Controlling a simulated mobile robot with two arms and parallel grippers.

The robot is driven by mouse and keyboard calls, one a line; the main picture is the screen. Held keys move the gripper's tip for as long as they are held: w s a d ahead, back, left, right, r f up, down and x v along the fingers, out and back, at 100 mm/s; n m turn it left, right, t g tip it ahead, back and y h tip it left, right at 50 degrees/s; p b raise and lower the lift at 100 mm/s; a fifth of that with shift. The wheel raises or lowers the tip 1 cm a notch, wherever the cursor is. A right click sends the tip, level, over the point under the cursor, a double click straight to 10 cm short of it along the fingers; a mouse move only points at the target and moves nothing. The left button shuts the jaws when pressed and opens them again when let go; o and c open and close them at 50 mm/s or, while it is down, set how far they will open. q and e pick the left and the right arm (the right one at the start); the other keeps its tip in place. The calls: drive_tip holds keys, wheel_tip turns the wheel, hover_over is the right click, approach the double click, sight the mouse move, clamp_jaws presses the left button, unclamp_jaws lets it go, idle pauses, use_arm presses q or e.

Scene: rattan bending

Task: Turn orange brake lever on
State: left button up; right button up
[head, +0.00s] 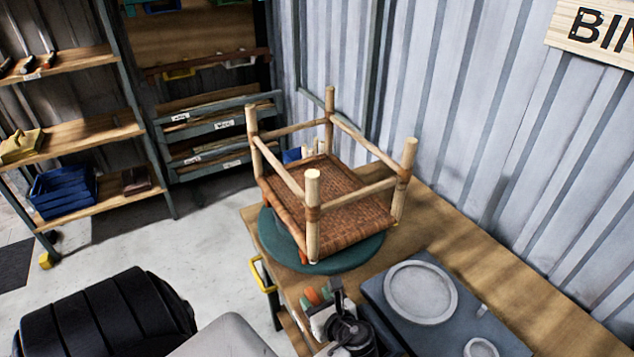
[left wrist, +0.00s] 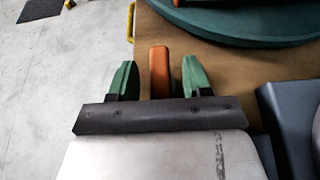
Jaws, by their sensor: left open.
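The orange brake lever (left wrist: 160,72) stands out from the wooden table edge in the left wrist view. My left gripper (left wrist: 159,80) is open, with one green finger on each side of the lever. Small gaps show between the fingers and the lever, so it is not clasped. In the head view the lever (head: 313,297) shows as a small orange patch at my left gripper (head: 317,298), near the table's front edge. The lever's base is hidden. The green round turntable (head: 340,263) carries a rattan stool frame (head: 330,207), set with its legs up. My right gripper is not in view.
The wooden workbench (head: 560,312) runs along a corrugated wall. A dark grey board (head: 455,318) with round pale discs lies right of the gripper. A yellow handle (head: 262,273) sticks out at the bench edge. Shelves (head: 85,135) stand at left; floor between is clear.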

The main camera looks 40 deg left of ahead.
use_arm(q)
drive_tip(key=shift+a, duration=0.25)
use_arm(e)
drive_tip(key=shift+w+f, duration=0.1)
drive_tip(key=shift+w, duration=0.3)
